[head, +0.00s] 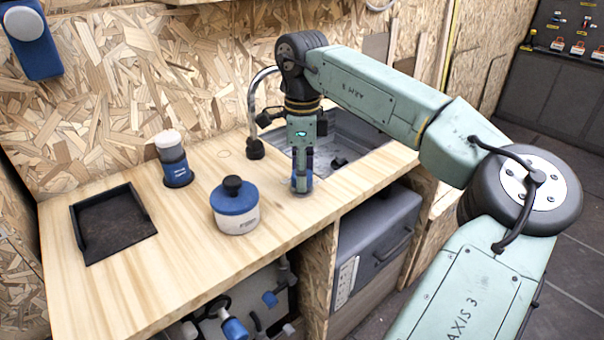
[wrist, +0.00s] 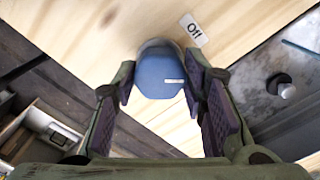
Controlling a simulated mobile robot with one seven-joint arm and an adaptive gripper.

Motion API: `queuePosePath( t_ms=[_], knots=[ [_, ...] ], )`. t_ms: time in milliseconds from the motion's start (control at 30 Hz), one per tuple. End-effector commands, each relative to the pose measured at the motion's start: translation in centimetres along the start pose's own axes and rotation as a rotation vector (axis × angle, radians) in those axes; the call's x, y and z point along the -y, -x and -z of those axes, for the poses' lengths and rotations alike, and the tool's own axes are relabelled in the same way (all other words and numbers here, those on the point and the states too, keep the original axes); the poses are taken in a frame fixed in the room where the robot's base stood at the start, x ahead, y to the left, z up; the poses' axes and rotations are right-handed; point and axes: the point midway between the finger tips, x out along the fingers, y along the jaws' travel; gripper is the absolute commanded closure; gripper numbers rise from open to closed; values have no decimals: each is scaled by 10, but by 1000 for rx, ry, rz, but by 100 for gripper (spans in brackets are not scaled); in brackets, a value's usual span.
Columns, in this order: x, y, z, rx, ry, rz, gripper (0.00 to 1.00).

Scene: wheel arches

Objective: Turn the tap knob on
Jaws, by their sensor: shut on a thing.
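The blue tap knob (wrist: 158,78) sits on the wooden counter, with a short white line on its face pointing toward the right finger. A white label reading "Off" (wrist: 193,30) lies on the counter beyond it. My gripper (head: 301,180) points down over the knob, at the front side of the sink. It is shut on the knob, with a finger on either side. In the head view my fingers hide most of the knob. The curved metal tap (head: 251,105) with a black end stands behind my gripper, and no water shows from it.
A steel sink (head: 372,139) is set into the counter behind and right of my gripper. A blue and white pot with a black lid knob (head: 236,206) stands close on the left. Farther left are a blue cylinder with a white top (head: 172,160) and a dark recessed tray (head: 110,222).

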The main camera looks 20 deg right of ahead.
Motion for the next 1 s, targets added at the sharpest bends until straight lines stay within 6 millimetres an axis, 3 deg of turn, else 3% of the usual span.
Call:
queuePosePath(
  t_ms=[600, 1000],
  knots=[
    [0, -1, 1, -3, -567, 2, 89],
    [0, 0, 1, -1, -789, 1, 89]
  ],
)
